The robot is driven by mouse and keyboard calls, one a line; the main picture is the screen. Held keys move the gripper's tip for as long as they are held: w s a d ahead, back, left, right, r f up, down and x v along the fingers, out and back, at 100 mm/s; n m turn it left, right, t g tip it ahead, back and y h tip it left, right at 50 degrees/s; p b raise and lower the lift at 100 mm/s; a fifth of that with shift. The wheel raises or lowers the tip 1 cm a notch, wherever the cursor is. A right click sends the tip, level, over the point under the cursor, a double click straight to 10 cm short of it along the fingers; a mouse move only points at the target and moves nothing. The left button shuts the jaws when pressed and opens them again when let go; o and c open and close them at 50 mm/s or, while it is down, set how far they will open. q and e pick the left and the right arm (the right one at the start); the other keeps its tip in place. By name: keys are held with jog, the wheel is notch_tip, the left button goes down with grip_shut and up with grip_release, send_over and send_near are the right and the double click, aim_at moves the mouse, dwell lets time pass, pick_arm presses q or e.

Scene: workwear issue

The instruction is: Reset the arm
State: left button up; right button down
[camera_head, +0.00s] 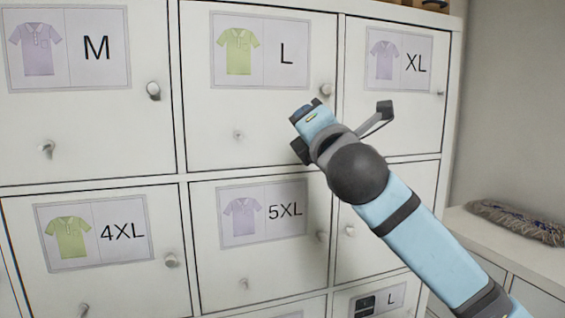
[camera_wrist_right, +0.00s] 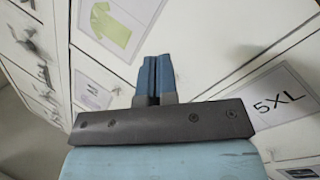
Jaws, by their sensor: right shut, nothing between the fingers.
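My right arm comes in from the lower right in the head view. Its gripper (camera_head: 311,118) is in front of the white L door (camera_head: 210,120), below and left of that door's right-hand knob (camera_head: 327,91). In the right wrist view the two blue fingers (camera_wrist_right: 155,72) are pressed together with nothing between them. The white cabinet fronts fill the space beyond the fingertips. I cannot tell how far the gripper is from the door. My left gripper is in neither view.
Closed doors labelled M (camera_head: 80,120), XL (camera_head: 395,125), 4XL (camera_head: 110,290) and 5XL (camera_head: 265,270) surround the L door, with protruding knobs. A low white counter (camera_head: 475,232) at right holds a fringed textile (camera_head: 515,221). A bare wall rises behind it.

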jog(key=w+d+f+m+g, duration=0.1)
jog(key=f+m, duration=0.1)
jog(key=f, duration=0.5)
jog(key=w+d+f+m+g+p, duration=0.1)
jog(key=f+m, duration=0.2)
jog(key=f, duration=0.4)
jog(key=w+d+f+m+g, duration=0.1)
jog(key=f+m, duration=0.1)
jog(key=f, duration=0.5)
jog(key=s+d+f+m+g+h+p, duration=0.1)
jog(key=s+d+f+m, duration=0.2)
jog(key=f, duration=0.7)
jog(key=s+f+m+g+h, duration=0.15)
jog(key=f+m, duration=0.25)
jog(key=f, duration=0.6)
jog(key=s+d+f+m+g, duration=0.1)
jog(key=s+d+f+m, duration=0.2)
jog(key=s+f, duration=0.5)
jog(key=s+d+f+m+g+h+p, duration=0.1)
jog(key=s+d+f+m+g, duration=0.1)
jog(key=s+f+m, duration=0.3)
jog(key=s+d+f+m+g+h+p, duration=0.1)
jog(key=s+d+f+m, duration=0.3)
jog(key=s+f, duration=0.9)
jog(key=s+m, duration=0.1)
jog(key=s, duration=0.1)
jog(key=shift+s+d+f, duration=0.25)
jog(key=shift+s+d, duration=0.05)
jog(key=shift+s, duration=0.1)
